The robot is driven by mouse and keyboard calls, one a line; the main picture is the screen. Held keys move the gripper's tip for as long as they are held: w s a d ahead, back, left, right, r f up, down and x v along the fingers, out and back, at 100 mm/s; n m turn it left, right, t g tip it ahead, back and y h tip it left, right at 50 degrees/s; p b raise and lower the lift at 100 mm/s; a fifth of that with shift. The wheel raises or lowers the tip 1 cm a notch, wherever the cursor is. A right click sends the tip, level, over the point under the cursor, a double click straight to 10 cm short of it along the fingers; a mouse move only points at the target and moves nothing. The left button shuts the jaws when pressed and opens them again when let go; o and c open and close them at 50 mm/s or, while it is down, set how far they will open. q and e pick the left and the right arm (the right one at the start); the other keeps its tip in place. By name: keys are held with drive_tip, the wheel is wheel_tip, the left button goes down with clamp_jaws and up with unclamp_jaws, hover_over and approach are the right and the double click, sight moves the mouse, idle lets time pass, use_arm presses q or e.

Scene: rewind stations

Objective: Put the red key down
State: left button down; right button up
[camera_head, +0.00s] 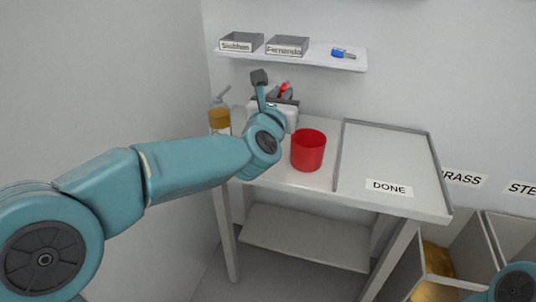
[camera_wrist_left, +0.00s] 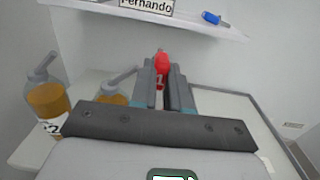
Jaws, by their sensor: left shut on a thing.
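My left gripper (camera_head: 283,96) is above the back of the white table (camera_head: 270,178), below the wall shelf. It is shut on the red key (camera_head: 285,87), which shows as a red head between the jaw tips. In the left wrist view the red key (camera_wrist_left: 162,66) sits at the far end of the two grey fingers (camera_wrist_left: 166,84). The key's lower part is hidden by the fingers. My right gripper is not in view; only a teal part of my right arm shows at the lower right corner.
A red cup (camera_head: 308,151) stands near the table's middle, beside a grey-rimmed tray area labelled DONE (camera_head: 385,150). Amber pump bottles (camera_head: 219,115) stand at the left. The shelf (camera_head: 330,61) holds two labelled bins (camera_head: 287,46) and a blue key (camera_head: 342,53). Floor bins (camera_head: 440,258) stand right.

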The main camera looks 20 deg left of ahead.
use_arm(q)
drive_tip(key=b, duration=0.4)
hover_over(280, 172)
wheel_tip(280, 172, down, 15)
drive_tip(key=shift+s+f, duration=0.1)
drive_tip(key=shift+f, duration=0.1)
drive_tip(key=shift+f+b, duration=0.3)
drive_tip(key=shift+f, duration=2.1)
drive_tip(key=shift+r, duration=0.1)
drive_tip(key=c, duration=1.1)
unclamp_jaws()
